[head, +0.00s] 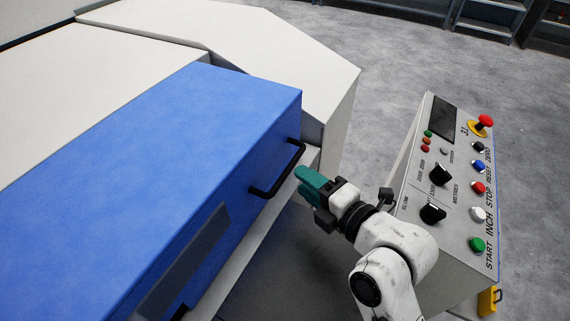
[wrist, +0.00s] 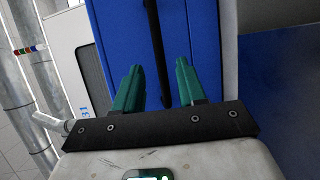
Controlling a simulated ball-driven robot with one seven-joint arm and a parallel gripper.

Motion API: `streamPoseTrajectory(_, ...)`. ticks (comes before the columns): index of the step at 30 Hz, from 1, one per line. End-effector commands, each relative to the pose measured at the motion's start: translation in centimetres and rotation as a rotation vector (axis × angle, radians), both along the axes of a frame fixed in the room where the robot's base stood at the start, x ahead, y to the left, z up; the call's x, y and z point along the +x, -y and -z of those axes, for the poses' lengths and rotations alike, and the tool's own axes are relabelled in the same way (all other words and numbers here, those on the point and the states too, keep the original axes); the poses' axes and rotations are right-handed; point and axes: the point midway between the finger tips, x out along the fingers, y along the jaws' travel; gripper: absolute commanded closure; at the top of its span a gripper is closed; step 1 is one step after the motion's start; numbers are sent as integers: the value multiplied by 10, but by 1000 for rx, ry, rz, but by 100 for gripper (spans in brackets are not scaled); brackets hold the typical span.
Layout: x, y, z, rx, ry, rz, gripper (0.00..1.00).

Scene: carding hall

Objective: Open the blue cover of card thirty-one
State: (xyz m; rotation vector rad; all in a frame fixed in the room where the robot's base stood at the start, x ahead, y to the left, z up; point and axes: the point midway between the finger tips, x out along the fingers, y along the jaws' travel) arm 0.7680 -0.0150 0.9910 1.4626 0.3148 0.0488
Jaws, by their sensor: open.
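The blue cover (head: 150,140) lies shut-looking over the machine at the left of the head view. A black bar handle (head: 280,172) stands out from its front face near the right end. My gripper (head: 304,177) has teal fingers and is open and empty, just right of the handle with a small gap. In the wrist view the fingers of my gripper (wrist: 159,66) point at the blue cover (wrist: 117,30). The black handle (wrist: 155,45) runs lengthwise between the lines of the fingers there. Its depth from the fingertips is hard to judge.
A control panel (head: 409,190) marked 31 stands right of my arm, with several coloured buttons and a red stop knob (head: 486,121). Pale machine casings (head: 240,40) lie behind the cover. A dark window (head: 185,262) is on the cover's front. Grey floor (head: 400,50) is clear behind.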

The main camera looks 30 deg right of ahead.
Motion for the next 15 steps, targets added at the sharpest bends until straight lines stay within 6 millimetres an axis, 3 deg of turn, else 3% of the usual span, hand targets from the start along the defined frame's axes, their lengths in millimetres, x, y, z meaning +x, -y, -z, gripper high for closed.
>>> streamPoseTrajectory(7, 42, -9, 6, 0, 0, 1, 60)
streamPoseTrajectory(15, 62, -14, 11, 0, 0, 1, 60)
